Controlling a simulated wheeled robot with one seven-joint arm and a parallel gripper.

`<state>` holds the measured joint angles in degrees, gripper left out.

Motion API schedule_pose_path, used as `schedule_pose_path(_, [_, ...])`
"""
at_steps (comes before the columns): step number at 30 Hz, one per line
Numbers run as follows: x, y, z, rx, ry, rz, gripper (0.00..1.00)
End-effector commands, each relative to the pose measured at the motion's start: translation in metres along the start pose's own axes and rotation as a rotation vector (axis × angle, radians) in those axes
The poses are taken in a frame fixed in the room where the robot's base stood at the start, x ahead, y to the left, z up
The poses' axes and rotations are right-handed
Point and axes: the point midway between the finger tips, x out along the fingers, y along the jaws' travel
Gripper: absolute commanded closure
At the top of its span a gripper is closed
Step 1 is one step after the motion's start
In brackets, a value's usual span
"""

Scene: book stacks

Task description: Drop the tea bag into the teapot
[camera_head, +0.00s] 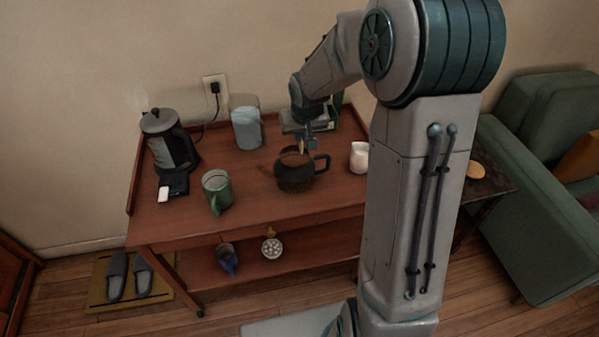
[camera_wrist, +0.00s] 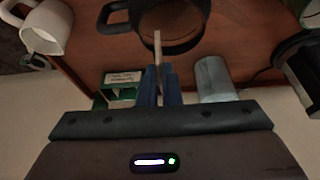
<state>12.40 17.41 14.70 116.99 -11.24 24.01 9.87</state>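The dark teapot (camera_head: 294,183) stands upright on the wooden table, its top open and its handle to the right. My gripper (camera_head: 305,142) is just above the teapot. In the wrist view my gripper (camera_wrist: 158,72) has its blue fingers close together on a thin tan tea bag (camera_wrist: 157,48), seen edge-on. The tea bag hangs from the fingertips over the open mouth of the teapot (camera_wrist: 136,38). I cannot tell whether its lower end is inside the rim. The bottom of the pot is dark.
On the table (camera_head: 270,210) stand a kettle (camera_head: 163,135), a green mug (camera_head: 214,187), a grey canister (camera_head: 246,130) and a white jug (camera_head: 359,158). A green box (camera_wrist: 122,78) is behind the teapot. The table front is clear right of the mug.

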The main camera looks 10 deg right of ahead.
Motion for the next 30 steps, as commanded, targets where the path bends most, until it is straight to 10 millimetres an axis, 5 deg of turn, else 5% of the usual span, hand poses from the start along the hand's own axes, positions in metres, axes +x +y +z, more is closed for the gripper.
schedule_pose_path(7, [0.031, 0.001, 0.013, 0.003, 0.0, 0.001, 1.0])
schedule_pose_path(18, [0.035, 0.003, 0.015, 0.005, 0.0, 0.002, 1.0])
schedule_pose_path(21, [0.035, 0.003, 0.015, 0.005, 0.0, 0.002, 0.71])
schedule_pose_path(30, [0.035, 0.003, 0.015, 0.005, 0.001, 0.002, 0.7])
